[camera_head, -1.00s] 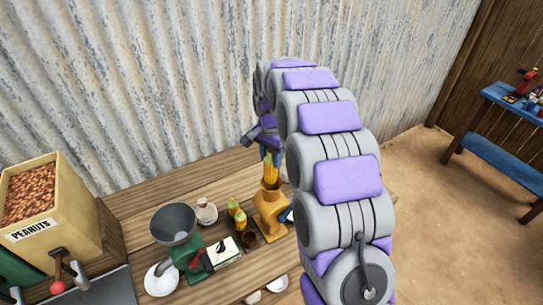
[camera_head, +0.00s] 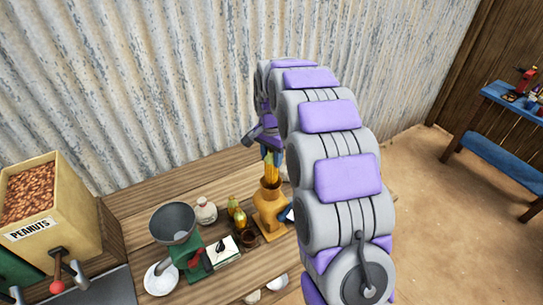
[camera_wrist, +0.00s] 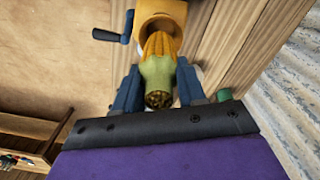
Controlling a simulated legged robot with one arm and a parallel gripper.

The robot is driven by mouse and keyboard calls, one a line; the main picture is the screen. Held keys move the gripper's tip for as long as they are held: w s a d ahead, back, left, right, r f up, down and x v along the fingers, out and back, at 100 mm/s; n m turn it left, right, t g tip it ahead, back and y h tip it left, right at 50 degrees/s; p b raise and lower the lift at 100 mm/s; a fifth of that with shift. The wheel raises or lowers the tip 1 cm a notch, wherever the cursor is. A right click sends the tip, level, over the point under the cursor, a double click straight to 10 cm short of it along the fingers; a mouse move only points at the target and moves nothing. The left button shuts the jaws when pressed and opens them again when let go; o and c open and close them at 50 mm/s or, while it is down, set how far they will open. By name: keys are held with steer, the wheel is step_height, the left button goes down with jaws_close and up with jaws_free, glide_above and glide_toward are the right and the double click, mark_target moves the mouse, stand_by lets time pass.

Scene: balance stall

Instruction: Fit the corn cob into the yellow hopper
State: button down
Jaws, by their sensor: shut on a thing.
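The yellow hopper (camera_head: 270,212) stands on the wooden stall table, with a dark crank handle on its side in the wrist view (camera_wrist: 107,35). My gripper (camera_wrist: 158,88) is shut on the corn cob (camera_wrist: 158,66), gripping its green husk end. The cob points down over the hopper; its yellow end overlaps the hopper's mouth in the wrist view. In the head view the cob (camera_head: 269,168) is just above or at the hopper's rim. I cannot tell how far its tip is inside. My arm hides part of the right side.
Left of the hopper stand more cobs (camera_head: 238,218), a dark cup (camera_head: 248,238), a white jar (camera_head: 206,211) and a green grinder with a grey funnel (camera_head: 173,224). A peanut bin (camera_head: 47,200) is at far left. Corrugated wall (camera_head: 150,80) rises behind.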

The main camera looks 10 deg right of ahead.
mark_target(271, 178)
steer(key=shift+s+a+f+b, duration=0.1)
steer(key=shift+f+b, duration=0.45)
steer(key=shift+f, duration=1.9)
steer(key=shift+s+a+f+b, duration=0.1)
steer(key=shift+f+b, duration=0.4)
steer(key=shift+f, duration=1.9)
stand_by(0.3)
steer(key=c, duration=0.9)
jaws_free()
steer(key=shift+d, duration=0.1)
steer(key=shift+w+r, duration=0.25)
steer(key=shift+r, duration=0.1)
steer(key=shift+o, duration=1.3)
steer(key=shift+r, duration=0.6)
steer(key=shift+d+r+p, duration=0.1)
steer(key=shift+r+p, duration=0.25)
steer(key=shift+r, duration=0.1)
steer(key=shift+r+p, duration=0.55)
steer(key=shift+r, duration=1.55)
steer(key=shift+s, duration=0.1)
